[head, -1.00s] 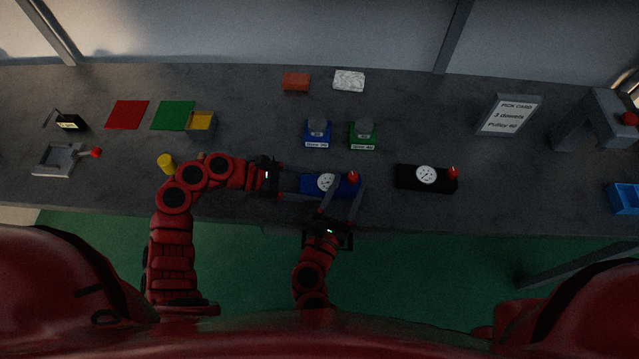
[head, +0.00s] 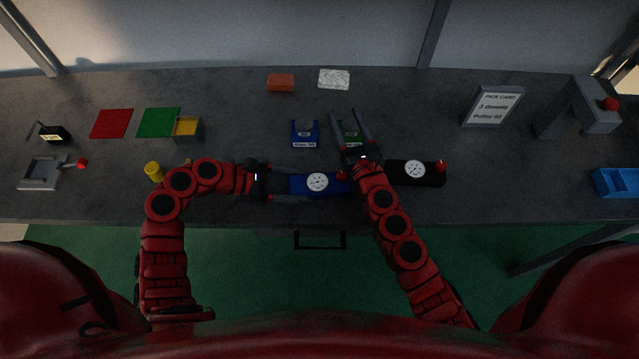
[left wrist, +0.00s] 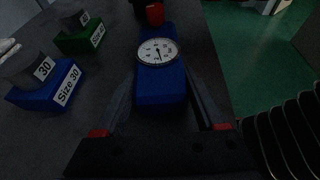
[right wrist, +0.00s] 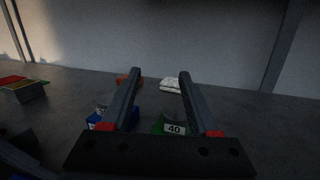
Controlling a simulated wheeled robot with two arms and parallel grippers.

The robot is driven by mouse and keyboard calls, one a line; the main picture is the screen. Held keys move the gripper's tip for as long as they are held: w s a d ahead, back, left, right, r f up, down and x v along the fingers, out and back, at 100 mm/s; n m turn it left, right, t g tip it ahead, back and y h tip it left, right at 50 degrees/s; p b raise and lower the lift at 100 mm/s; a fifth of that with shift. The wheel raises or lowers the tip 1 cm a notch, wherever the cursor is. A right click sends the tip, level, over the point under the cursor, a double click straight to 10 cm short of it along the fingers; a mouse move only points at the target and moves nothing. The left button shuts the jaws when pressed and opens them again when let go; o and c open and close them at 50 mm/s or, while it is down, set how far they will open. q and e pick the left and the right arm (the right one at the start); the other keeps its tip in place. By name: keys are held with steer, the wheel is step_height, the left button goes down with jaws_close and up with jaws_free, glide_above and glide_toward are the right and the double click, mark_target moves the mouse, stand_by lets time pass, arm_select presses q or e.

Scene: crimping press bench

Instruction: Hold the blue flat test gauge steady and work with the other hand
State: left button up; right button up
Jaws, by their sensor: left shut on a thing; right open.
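The blue flat test gauge (head: 317,183) lies near the front of the bench, with a white round dial on top. It also fills the middle of the left wrist view (left wrist: 161,88). My left gripper (head: 297,184) is shut on its left end, one finger along each side. My right gripper (head: 348,116) is open and empty, pointing to the back of the bench over the green Size 40 block (head: 350,136). In the right wrist view the green block (right wrist: 172,127) shows between the fingers; I cannot tell whether they touch it. My right arm partly hides the gauge's right end.
The blue Size 30 block (head: 305,135) stands just left of my right gripper. A black gauge (head: 408,174) lies close to the right of my right forearm. An orange block (head: 281,82) and a white item (head: 333,79) lie at the back. A pick card (head: 492,106) stands right.

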mark_target(338, 173)
steer(key=s+d+f+n+g+y, duration=0.1)
steer(key=s, duration=0.1)
steer(key=s+d+f+n+g+y, duration=0.2)
steer(key=s, duration=0.1)
steer(key=s+d+f+n+g+y, duration=0.1)
steer(key=s+f+n+y, duration=0.1)
steer(key=shift+s+d, duration=0.35)
steer(key=shift+s, duration=0.05)
steer(key=s+g+y, duration=0.1)
steer(key=s, duration=0.1)
steer(key=s+n+g+y, duration=0.1)
steer(key=s, duration=0.2)
steer(key=s+d+n+g+y, duration=0.1)
steer(key=s, duration=0.2)
steer(key=shift+s+d+f, duration=0.1)
steer(key=shift+s+f, duration=0.05)
steer(key=shift+f, duration=0.2)
steer(key=shift+s+n, duration=0.35)
steer(key=shift+n, duration=0.05)
steer(key=shift+a+g+y, duration=0.25)
steer(key=shift+g+y, duration=0.05)
steer(key=x, duration=1.1)
steer(key=shift+w+a, duration=0.1)
steer(key=shift+w, duration=0.1)
steer(key=shift+c, duration=0.3)
jaws_close()
